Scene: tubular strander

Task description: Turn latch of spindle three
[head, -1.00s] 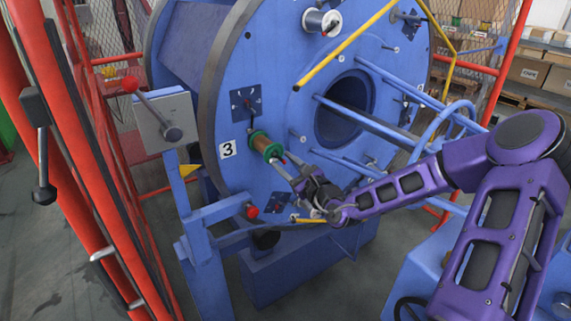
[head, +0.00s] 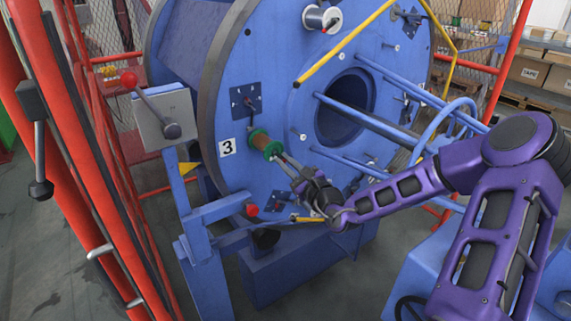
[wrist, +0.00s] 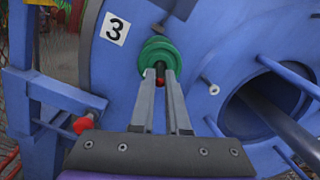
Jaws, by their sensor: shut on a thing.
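The spool on spindle three (head: 261,141) has green flanges and a brown winding. It sits on the blue disc beside the "3" label (head: 227,147). In the wrist view, the spool's green flange (wrist: 157,53) is straight ahead of my fingers. The latch (wrist: 160,79), a small part with black and red on it, is at the spool's front end. My gripper (head: 279,158) reaches it from the lower right. In the wrist view, my gripper (wrist: 161,75) is shut on the latch, with one finger on each side. The fingers hide part of the latch, and its exact angle is hard to tell.
Blue rods (head: 362,117) and a dark central opening (head: 345,105) lie right of the spool. A yellow bar (head: 345,45) crosses above. Another red knob (wrist: 82,125) is low left in the wrist view.

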